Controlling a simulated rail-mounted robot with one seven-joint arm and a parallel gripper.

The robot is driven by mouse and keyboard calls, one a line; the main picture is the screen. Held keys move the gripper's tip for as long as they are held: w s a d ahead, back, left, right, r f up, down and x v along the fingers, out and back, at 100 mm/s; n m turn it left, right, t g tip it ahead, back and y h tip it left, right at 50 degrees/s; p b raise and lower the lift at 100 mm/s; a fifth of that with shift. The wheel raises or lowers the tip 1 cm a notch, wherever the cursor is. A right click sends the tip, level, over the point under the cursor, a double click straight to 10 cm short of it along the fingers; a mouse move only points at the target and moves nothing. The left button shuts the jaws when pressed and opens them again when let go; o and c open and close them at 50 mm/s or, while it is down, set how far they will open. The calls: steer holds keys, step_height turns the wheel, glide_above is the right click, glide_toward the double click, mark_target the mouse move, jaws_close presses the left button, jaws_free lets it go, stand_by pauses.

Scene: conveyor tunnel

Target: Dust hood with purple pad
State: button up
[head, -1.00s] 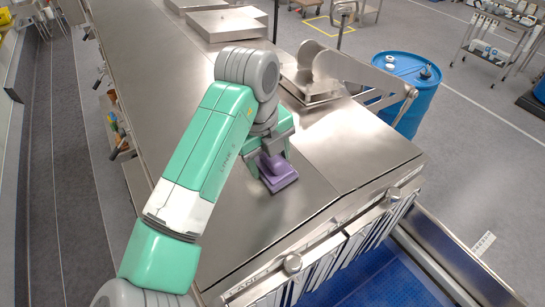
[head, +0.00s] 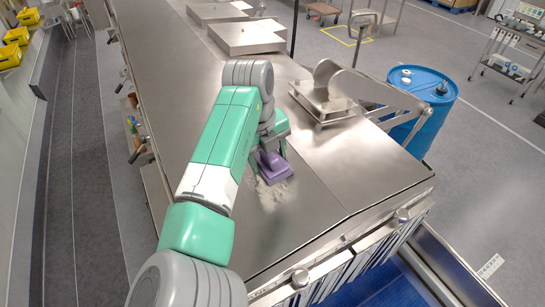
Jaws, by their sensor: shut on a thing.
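The purple pad (head: 274,167) is in my gripper (head: 271,152), which is shut on it. The pad is at the top surface of the steel hood (head: 310,205), low against the metal; I cannot tell whether it presses on it. A pale, dusty-looking patch (head: 272,192) shows on the hood just in front of the pad. My arm partly covers the hood to the left of the pad, and my gripper's fingers are partly hidden by the wrist.
A hinged steel bracket (head: 335,95) stands on the hood to the right of my gripper. Flat steel boxes (head: 240,37) sit farther back. A blue drum (head: 420,95) stands beyond the right edge. A blue conveyor belt (head: 385,285) lies below the front edge. The middle of the hood is clear.

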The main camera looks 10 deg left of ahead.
mark_target(301, 209)
stand_by(0.3)
steer(key=shift+s+d+f, duration=0.1)
steer(key=shift+s+d, duration=0.45)
steer(key=shift+s, duration=0.2)
steer(key=shift+s+d, duration=0.5)
steer(key=shift+s, duration=0.25)
steer(key=shift+s+d, duration=0.6)
steer(key=shift+s, duration=0.35)
steer(key=shift+s+d, duration=0.65)
steer(key=shift+s, duration=0.25)
steer(key=shift+s+d, duration=0.6)
steer(key=shift+s, duration=0.35)
steer(key=shift+s+d, duration=0.55)
steer(key=shift+s, duration=0.15)
steer(key=shift+s+d, duration=0.5)
steer(key=shift+s, duration=0.2)
steer(key=shift+a+f, duration=0.1)
steer(key=shift+a, duration=0.05)
steer(key=shift+s+a+f, duration=0.15)
steer(key=shift+s+a, duration=0.7)
steer(key=shift+a, duration=0.2)
steer(key=shift+w+a, duration=0.5)
steer(key=shift+w, duration=0.3)
steer(key=shift+w+a, duration=0.5)
steer(key=shift+w, duration=0.25)
